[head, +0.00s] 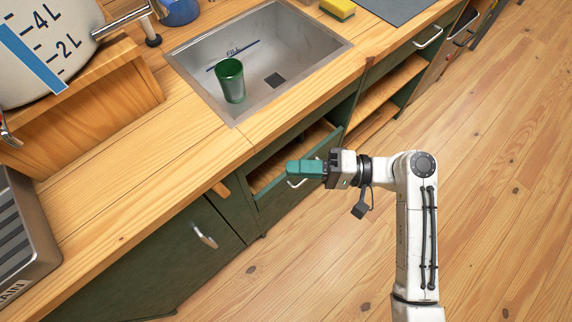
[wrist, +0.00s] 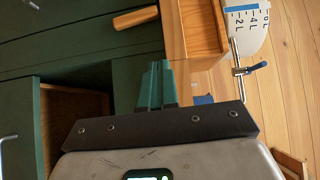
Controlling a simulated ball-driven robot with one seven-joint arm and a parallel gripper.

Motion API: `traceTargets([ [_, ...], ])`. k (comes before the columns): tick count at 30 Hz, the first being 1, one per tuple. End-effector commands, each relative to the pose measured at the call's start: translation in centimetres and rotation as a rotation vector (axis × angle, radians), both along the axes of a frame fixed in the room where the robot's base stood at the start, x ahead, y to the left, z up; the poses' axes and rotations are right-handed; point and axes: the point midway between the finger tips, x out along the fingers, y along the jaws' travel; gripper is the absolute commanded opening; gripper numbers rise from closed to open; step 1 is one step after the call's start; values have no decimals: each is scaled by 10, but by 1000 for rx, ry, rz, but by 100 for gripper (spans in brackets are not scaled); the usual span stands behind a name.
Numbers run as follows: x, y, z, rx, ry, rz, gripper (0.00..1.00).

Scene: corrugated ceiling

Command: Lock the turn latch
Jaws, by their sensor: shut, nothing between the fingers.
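A small wooden bar, which looks like the turn latch (head: 220,189), sits on the green cabinet front under the counter edge, left of the open drawer. In the wrist view the latch (wrist: 136,18) lies nearly level across the picture, beyond my fingertips and to their left; its end toward the counter is close to the wooden edge. My gripper (head: 290,168) has green fingers that are shut and empty. It is to the right of the latch, in front of the open drawer, and apart from the latch. The fingers (wrist: 155,68) point toward the cabinet in the wrist view.
The drawer (head: 290,160) stands open beside my gripper. A green cabinet door (head: 165,255) with a metal handle is at lower left. The sink (head: 290,60) holds a green cup (head: 231,80). A large white container (head: 40,45) stands on the counter. Floor at right is clear.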

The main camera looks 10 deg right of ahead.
Motion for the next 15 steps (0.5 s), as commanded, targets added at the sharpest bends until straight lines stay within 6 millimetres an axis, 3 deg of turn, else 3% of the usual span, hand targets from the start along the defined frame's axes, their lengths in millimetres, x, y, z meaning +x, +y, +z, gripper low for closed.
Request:
traceTargets([
  [15,0,-1,-4,-25,-18,4,0],
])
